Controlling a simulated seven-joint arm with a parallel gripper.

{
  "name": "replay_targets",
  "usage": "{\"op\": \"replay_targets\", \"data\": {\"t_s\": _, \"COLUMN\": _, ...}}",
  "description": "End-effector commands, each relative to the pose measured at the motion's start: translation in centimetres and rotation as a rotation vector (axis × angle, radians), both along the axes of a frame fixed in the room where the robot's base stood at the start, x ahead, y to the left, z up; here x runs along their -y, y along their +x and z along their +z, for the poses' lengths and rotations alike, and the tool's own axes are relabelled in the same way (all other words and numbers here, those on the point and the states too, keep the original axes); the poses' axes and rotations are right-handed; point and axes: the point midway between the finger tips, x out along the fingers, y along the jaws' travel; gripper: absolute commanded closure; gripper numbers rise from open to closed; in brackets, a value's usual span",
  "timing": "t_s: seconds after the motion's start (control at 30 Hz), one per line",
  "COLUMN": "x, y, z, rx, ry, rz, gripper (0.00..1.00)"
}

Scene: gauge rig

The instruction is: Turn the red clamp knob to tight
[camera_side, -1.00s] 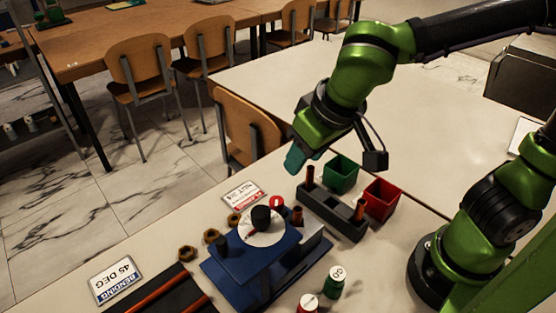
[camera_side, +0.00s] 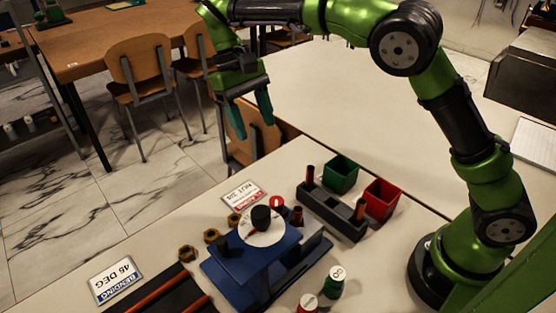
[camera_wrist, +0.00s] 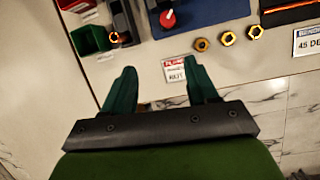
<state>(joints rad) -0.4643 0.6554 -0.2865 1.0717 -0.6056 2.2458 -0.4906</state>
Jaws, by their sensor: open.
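The red clamp knob (camera_side: 277,203) with a white mark on its top sits at the back of the blue rig (camera_side: 225,272), behind a white dial (camera_side: 262,237) with a black knob. In the wrist view the red knob (camera_wrist: 168,18) shows near the top, beyond the fingers. My gripper (camera_side: 250,113) is open and empty, with teal fingers pointing down. It hangs in the air beyond the far edge of the table, well apart from the knob. In the wrist view my gripper (camera_wrist: 159,67) has nothing between its fingers except a view of the sign card and table edge.
Green (camera_side: 341,173) and red (camera_side: 382,198) bins stand behind a dark rack (camera_side: 330,211) with copper-coloured rods. Brass nuts (camera_side: 187,254) and a sign card (camera_side: 243,193) lie near the knob. Two capped cylinders (camera_side: 333,284) stand in front. A chair (camera_side: 250,150) stands behind the table.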

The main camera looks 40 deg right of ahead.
Motion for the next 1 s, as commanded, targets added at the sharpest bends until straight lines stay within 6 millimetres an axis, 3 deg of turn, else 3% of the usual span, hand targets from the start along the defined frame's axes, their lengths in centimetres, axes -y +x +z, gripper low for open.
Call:
{"op": "replay_targets", "data": {"t_s": 0.03, "x": -0.7, "y": -0.3, "z": 0.9, "rx": -0.011, "ry": 0.041, "rz": 0.027, "gripper": 0.42}}
{"op": "replay_targets", "data": {"t_s": 0.17, "x": -1.3, "y": -1.0, "z": 1.0, "rx": -0.046, "ry": 0.085, "rz": 0.071, "gripper": 0.42}}
{"op": "replay_targets", "data": {"t_s": 0.37, "x": -1.3, "y": -1.8, "z": -0.7, "rx": -0.049, "ry": 0.086, "rz": 0.084, "gripper": 0.42}}
{"op": "replay_targets", "data": {"t_s": 1.0, "x": -1.3, "y": -6.7, "z": -12.5, "rx": -0.046, "ry": 0.084, "rz": 0.081, "gripper": 0.42}}
